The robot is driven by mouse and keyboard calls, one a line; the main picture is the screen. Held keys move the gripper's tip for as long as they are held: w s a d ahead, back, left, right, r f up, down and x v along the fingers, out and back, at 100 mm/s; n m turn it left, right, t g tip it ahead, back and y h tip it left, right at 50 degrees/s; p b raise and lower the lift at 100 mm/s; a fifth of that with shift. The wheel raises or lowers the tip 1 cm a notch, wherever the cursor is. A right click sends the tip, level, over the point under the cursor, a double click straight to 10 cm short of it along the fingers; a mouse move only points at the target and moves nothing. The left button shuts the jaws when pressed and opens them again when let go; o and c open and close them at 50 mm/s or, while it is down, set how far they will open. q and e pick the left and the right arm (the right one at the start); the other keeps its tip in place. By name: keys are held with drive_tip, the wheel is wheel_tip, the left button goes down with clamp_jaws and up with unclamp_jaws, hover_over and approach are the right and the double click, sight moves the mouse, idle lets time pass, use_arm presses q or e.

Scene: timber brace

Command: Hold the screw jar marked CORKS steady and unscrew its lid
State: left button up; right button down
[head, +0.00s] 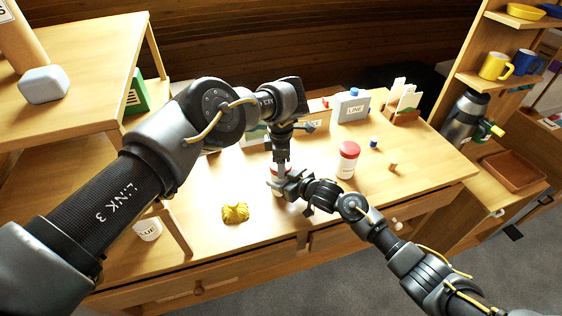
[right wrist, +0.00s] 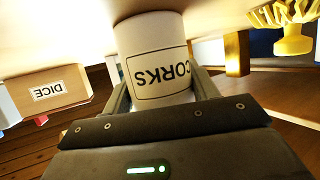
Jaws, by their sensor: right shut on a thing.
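The white screw jar marked CORKS (right wrist: 155,45) fills the middle of the right wrist view, its label upside down there. In the head view the jar (head: 275,187) is small and mostly covered by my grippers. My right gripper (head: 285,187) has a finger on each side of the jar's body and is shut on it. The jar seems to stand on the bench. My left gripper (head: 281,157) points straight down directly over the jar's top. Its fingertips and the lid overlap, so I cannot tell whether it grips the lid.
A second white jar with a red lid (head: 348,160) stands to the right. A yellow lumpy object (head: 235,213) and a jar marked GLUE (head: 148,229) are to the left. A LINE can (head: 352,108) stands behind. A small blue item (head: 374,143) and wooden block (head: 393,167) lie right.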

use_arm(q)
drive_tip(key=o, duration=1.1)
drive_tip(key=shift+r, duration=2.25)
drive_tip(key=shift+w+r, duration=0.2)
drive_tip(key=shift+r, duration=0.2)
drive_tip(key=shift+c, duration=0.4)
drive_tip(key=m, duration=0.1)
drive_tip(key=r, duration=0.1)
drive_tip(key=r+m, duration=0.1)
drive_tip(key=shift+w+a+r+m+t, duration=0.25)
drive_tip(key=shift+w+m+t, duration=0.05)
drive_tip(key=shift+w, duration=0.05)
drive_tip(key=shift+s+r+m, duration=0.1)
drive_tip(key=shift+r+m, duration=0.2)
drive_tip(key=shift+m, duration=0.7)
drive_tip(key=shift+s+m, duration=0.15)
drive_tip(key=shift+m, duration=0.75)
drive_tip(key=m, duration=0.4)
drive_tip(key=shift+s+d+f, duration=0.25)
drive_tip(key=shift+s+d, duration=0.05)
